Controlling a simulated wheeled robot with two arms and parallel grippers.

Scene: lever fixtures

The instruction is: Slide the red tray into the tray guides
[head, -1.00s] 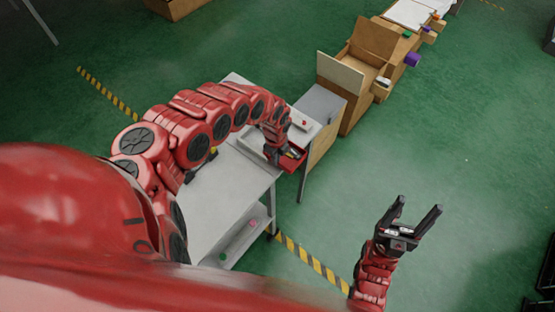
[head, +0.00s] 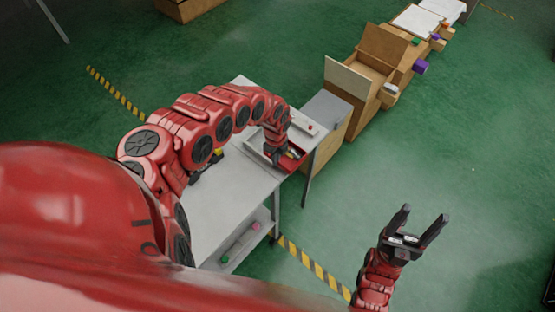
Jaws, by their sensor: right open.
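The red tray (head: 293,162) is at the right edge of the grey table, partly hidden by my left gripper and wrist. My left gripper (head: 286,154) is over the tray, pointing down; its fingers are too small and covered to tell whether they are shut on it. A pale, low-rimmed fixture (head: 257,152), seemingly the tray guides, lies just left of the tray and is partly hidden by my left arm. I cannot tell how far the tray sits in it. My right gripper (head: 420,226) is open and empty, apart from the table over the floor.
The grey table (head: 232,190) has a lower shelf with small green and pink items. A white block with a red piece (head: 310,127) is behind the tray. Cardboard-coloured boxes (head: 372,75) stand beyond the table.

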